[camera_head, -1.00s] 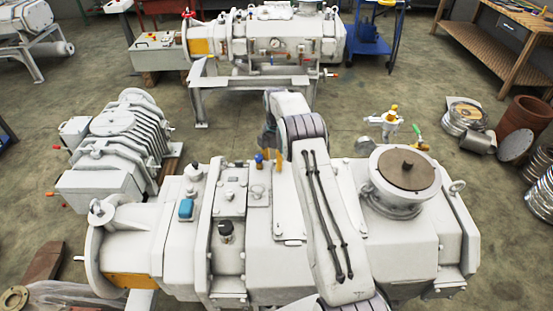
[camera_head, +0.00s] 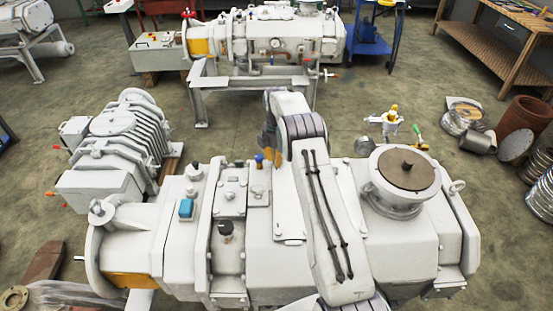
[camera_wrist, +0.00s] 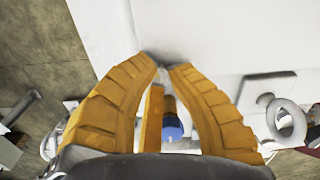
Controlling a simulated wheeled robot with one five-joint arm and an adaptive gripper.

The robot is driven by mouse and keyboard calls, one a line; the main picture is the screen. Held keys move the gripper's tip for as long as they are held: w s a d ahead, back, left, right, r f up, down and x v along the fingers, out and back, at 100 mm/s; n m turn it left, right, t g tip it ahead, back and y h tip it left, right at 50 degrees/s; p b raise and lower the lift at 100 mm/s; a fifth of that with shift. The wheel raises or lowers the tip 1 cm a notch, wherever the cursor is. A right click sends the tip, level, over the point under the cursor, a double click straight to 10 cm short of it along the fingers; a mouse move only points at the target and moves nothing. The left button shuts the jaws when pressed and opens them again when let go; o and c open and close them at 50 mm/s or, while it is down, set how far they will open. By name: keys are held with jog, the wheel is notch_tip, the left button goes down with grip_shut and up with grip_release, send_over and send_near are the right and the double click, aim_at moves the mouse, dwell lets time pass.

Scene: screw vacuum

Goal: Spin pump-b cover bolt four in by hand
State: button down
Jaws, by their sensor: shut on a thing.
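A large white pump (camera_head: 270,215) fills the front of the head view; I see no label telling whether it is pump-b. My gripper (camera_wrist: 165,66) shows in the wrist view as two ridged yellow fingers with their tips brought together at a white housing face (camera_wrist: 215,35). A small grey piece, which I take to be the cover bolt (camera_wrist: 162,76), shows between the tips, mostly hidden by them. How deep it sits cannot be seen.
A blue-capped part (camera_wrist: 172,126) lies behind the fingers in the wrist view. A lifting eye (camera_wrist: 288,120) stands out from the housing at right. A ribbed machine (camera_head: 118,150) and a second pump (camera_head: 270,45) stand behind. Open floor lies between them.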

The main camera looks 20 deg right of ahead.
jog(key=shift+f+m, duration=0.15)
jog(key=shift+m, duration=0.15)
jog(key=m+b, duration=0.2)
jog(key=m, duration=0.1)
jog(key=shift+f, duration=0.1)
jog(key=m, duration=0.3)
jog(key=shift+m+b, duration=0.4)
jog(key=m, duration=0.4)
jog(key=shift+s, duration=0.1)
jog(key=shift+m, duration=2)
jog(key=c, duration=1.1)
grip_release()
jog(key=shift+r, duration=0.2)
jog(key=shift+r, duration=0.1)
